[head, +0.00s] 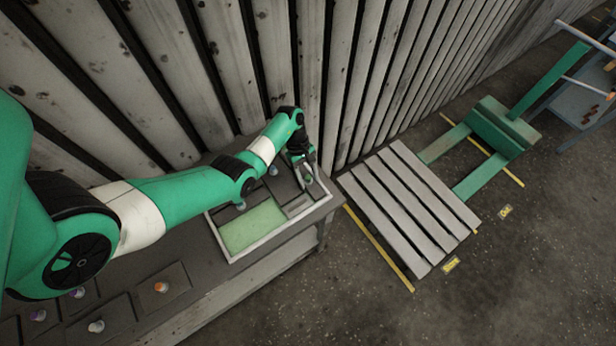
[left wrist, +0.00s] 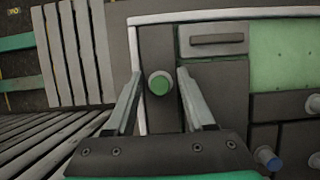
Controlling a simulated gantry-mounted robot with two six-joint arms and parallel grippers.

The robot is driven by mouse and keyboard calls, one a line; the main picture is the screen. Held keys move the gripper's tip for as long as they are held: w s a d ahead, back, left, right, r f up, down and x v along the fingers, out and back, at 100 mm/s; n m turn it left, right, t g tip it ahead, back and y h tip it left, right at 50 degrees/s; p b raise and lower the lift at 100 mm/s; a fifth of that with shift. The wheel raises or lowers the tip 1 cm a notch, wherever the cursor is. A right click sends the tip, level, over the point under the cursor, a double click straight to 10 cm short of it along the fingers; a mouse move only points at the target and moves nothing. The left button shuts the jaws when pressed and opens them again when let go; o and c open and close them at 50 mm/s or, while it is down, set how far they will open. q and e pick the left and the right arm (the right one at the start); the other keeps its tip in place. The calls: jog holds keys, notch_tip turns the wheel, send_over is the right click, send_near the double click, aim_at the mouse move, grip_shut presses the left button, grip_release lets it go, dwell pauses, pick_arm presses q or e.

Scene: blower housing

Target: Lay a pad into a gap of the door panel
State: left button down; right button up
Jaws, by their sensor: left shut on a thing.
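My left gripper (head: 307,180) is over the right end of the door panel (head: 228,256), a light-edged frame on the bench. In the left wrist view, its two fingers (left wrist: 159,78) stand either side of a dark narrow pad with a green round knob (left wrist: 160,84), and it is shut on this pad. The pad lies along the inside of the light rim (left wrist: 137,70), beside a grey plate with a slot-like handle (left wrist: 212,40). I cannot tell whether it rests on the panel floor. A green sheet (head: 252,228) fills part of the panel. My right gripper is not in view.
Other dark pads with knobs lie on the bench, one with an orange knob (head: 160,287) and one with a white knob (head: 96,326). A slatted wall (head: 290,60) rises behind the bench. A slatted pallet (head: 410,205) is on the floor to the right.

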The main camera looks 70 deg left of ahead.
pick_arm(q)
jog(key=shift+s+f, duration=0.1)
jog(key=shift+f, duration=0.25)
jog(key=c, duration=0.7)
grip_release()
jog(key=o, duration=0.5)
jog(key=shift+w, duration=0.2)
jog(key=shift+o, duration=1)
jog(key=shift+r, duration=0.1)
notch_tip(320, 180, up, 7)
jog(key=p, duration=0.7)
jog(key=shift+s+r, duration=0.15)
